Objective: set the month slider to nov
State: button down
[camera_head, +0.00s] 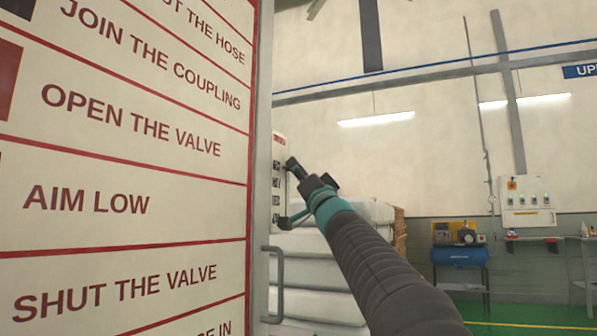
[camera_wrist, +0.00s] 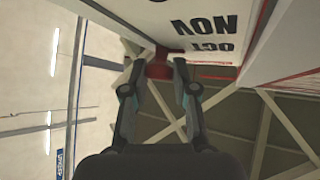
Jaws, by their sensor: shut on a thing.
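In the wrist view the month board (camera_wrist: 195,10) shows upside down, with the labels NOV (camera_wrist: 205,27) and OCT (camera_wrist: 212,46) readable. The red slider (camera_wrist: 158,68) is at the board's edge, with its red pointer about level with OCT. My gripper (camera_wrist: 158,72) is shut on the slider, one finger on each side. In the head view my gripper (camera_head: 288,193) reaches the narrow edge-on month board (camera_head: 279,150). The slider and the labels cannot be made out there.
A large instruction sign (camera_head: 120,180) fills the left, close to my arm. A grey handle (camera_head: 278,280) stands below the month board. White mattresses (camera_head: 315,275) are stacked behind. A blue compressor (camera_head: 459,256) and a wall panel (camera_head: 527,203) stand far right. Green floor there is open.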

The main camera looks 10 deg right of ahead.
aim_at(289, 174)
notch_tip(289, 174, down, 4)
jog(key=shift+f+b, duration=0.1)
jog(key=shift+b, duration=1.15)
jog(key=c, duration=0.9)
grip_release()
jog(key=v, duration=1.2)
